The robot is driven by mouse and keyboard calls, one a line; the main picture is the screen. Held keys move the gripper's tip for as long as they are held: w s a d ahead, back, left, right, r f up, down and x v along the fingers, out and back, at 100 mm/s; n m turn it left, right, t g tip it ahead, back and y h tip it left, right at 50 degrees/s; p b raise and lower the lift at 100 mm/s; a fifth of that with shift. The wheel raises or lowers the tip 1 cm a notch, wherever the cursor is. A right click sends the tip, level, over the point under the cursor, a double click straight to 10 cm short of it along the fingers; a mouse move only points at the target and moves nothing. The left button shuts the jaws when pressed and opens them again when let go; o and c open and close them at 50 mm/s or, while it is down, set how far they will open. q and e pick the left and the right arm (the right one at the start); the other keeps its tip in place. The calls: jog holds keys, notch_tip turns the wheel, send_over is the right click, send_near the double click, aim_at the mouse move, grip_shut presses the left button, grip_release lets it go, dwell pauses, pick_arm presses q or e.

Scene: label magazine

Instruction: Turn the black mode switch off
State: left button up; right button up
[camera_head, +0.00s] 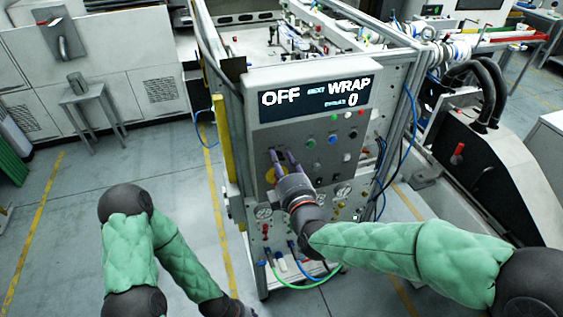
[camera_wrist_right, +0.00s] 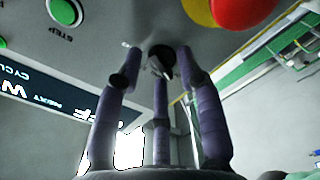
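The black mode switch (camera_wrist_right: 160,58) is a small dark knob on the grey panel in the right wrist view. In the head view my fingers hide it. My right gripper (camera_wrist_right: 159,62) has its purple fingers spread around the switch, with gaps showing between them and the knob. In the head view the right gripper (camera_head: 283,155) reaches the panel below the display. The display (camera_head: 315,98) reads OFF, NEXT WRAP and 0. My left arm hangs low at the left, its gripper cut off by the bottom edge.
A green STEP button (camera_wrist_right: 65,12) and a red button on a yellow base (camera_wrist_right: 245,8) flank the switch in the wrist view. Gauges and hoses (camera_head: 310,280) sit low on the cabinet. The floor (camera_head: 175,165) left of it is clear.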

jog(key=v, duration=1.2)
dwell(0.6)
jog(key=w+d+f+m+g+h+b, duration=0.15)
jog(key=f+m+g, duration=0.3)
jog(key=f, duration=1.05)
jog(key=d+f+m+g+h+b, duration=0.15)
jog(key=f+m+g, duration=0.3)
jog(key=f, duration=1.05)
jog(key=s+d+f+m+g+b, duration=0.1)
jog(key=s+f+m+g, duration=0.3)
jog(key=s+f, duration=0.3)
jog(key=s+d+f+m+g+y+b, duration=0.1)
jog(key=s+f+m, duration=0.5)
jog(key=f, duration=0.9)
jog(key=s+d+g, duration=0.1)
jog(key=s+g, duration=0.1)
jog(key=shift+f+m+g, duration=0.3)
jog(key=shift+f+g, duration=0.05)
jog(key=shift+g, duration=0.05)
